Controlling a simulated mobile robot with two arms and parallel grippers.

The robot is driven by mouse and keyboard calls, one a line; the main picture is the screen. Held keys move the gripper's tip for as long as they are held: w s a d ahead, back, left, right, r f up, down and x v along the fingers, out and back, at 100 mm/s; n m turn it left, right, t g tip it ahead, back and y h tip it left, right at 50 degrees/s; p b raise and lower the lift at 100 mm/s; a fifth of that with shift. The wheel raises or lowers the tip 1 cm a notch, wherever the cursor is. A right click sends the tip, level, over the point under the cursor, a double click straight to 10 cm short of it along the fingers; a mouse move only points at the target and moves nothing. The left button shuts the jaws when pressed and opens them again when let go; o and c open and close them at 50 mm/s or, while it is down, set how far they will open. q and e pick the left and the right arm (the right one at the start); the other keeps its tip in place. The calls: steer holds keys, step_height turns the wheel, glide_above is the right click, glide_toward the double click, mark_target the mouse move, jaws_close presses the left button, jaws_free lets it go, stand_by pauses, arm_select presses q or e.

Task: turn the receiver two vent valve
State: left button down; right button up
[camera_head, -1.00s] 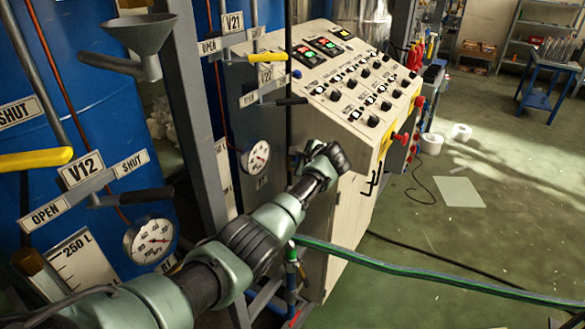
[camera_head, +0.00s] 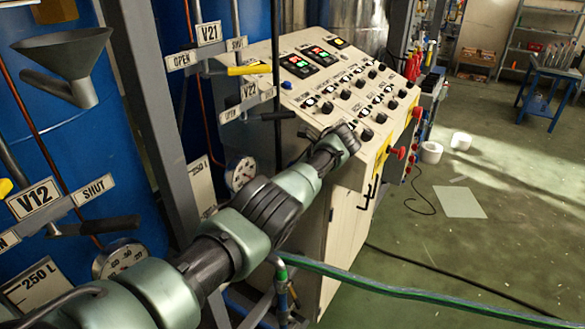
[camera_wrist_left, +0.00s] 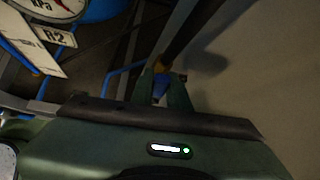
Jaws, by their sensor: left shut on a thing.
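My left arm comes in from the lower left of the head view and ends in front of the control console. The left gripper itself cannot be made out there. In the left wrist view, the fingers of my left gripper (camera_wrist_left: 165,88) are shut on a small blue piece (camera_wrist_left: 161,87) with a brownish part beyond it. I cannot tell whether this piece is the vent valve's handle. An R2 label (camera_wrist_left: 55,36) sits under a pressure gauge (camera_wrist_left: 48,5) at upper left of that view. My right gripper is in neither view.
The control console (camera_head: 345,85) stands right behind my arm. Valve plates V21 (camera_head: 209,33), V22 (camera_head: 249,89) and V12 (camera_head: 34,198) are on the rack at left. A green hose (camera_head: 400,290) crosses in front. A cable lies on the otherwise mostly open floor at right.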

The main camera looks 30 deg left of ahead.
arm_select(q)
steer(key=shift+f, duration=0.1)
steer(key=c, duration=1.4)
jaws_free()
steer(key=shift+o, duration=0.2)
steer(key=v, duration=0.7)
steer(key=shift+d+r, duration=0.25)
steer(key=shift+d, duration=0.05)
steer(key=shift+s+f, duration=0.1)
